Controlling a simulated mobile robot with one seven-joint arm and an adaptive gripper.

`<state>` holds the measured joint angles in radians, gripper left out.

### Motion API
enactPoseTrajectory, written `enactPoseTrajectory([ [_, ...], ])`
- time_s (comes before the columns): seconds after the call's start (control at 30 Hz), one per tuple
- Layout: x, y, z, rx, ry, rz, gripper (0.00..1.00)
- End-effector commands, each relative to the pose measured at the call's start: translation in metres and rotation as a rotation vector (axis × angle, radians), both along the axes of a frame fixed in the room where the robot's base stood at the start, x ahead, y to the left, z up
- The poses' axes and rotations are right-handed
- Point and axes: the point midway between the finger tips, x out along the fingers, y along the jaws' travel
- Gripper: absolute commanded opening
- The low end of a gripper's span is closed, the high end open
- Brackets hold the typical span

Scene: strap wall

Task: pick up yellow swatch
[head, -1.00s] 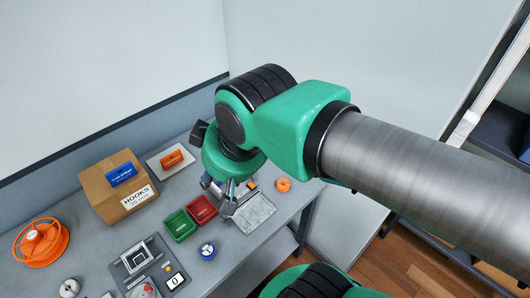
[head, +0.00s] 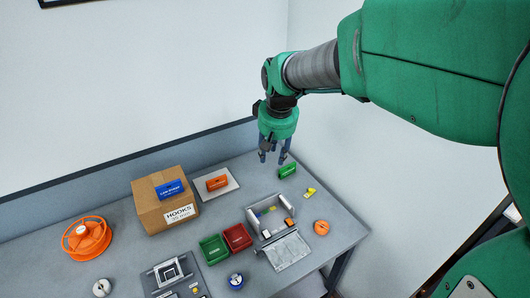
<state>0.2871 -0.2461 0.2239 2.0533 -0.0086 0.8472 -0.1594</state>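A small yellow piece (head: 310,192), likely the yellow swatch, lies on the grey table right of the open grey box (head: 264,213). Another small yellow bit (head: 273,208) shows inside that box; which of the two is the swatch is hard to tell at this size. My gripper (head: 273,158) points down above the back of the table, left of and behind the yellow piece on the table. Its fingers look spread, with nothing seen between them.
A green block (head: 287,171) lies close by my gripper. An orange disc (head: 321,228) lies right of the box. Red (head: 237,237) and green (head: 214,249) bins stand left of it. A cardboard box (head: 165,205) and orange reel (head: 87,238) stand farther left. Walls border the table.

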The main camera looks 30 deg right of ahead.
Motion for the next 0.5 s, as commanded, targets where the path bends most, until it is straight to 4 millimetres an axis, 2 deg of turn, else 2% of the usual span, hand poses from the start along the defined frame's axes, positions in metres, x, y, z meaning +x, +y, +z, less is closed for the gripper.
enactPoseTrajectory([
  [0.2, 0.037, -0.055, -0.037, 0.009, 0.061, -0.034, 0.37],
  [0.5, 0.072, -0.133, -0.104, 0.030, 0.136, -0.076, 0.37],
])
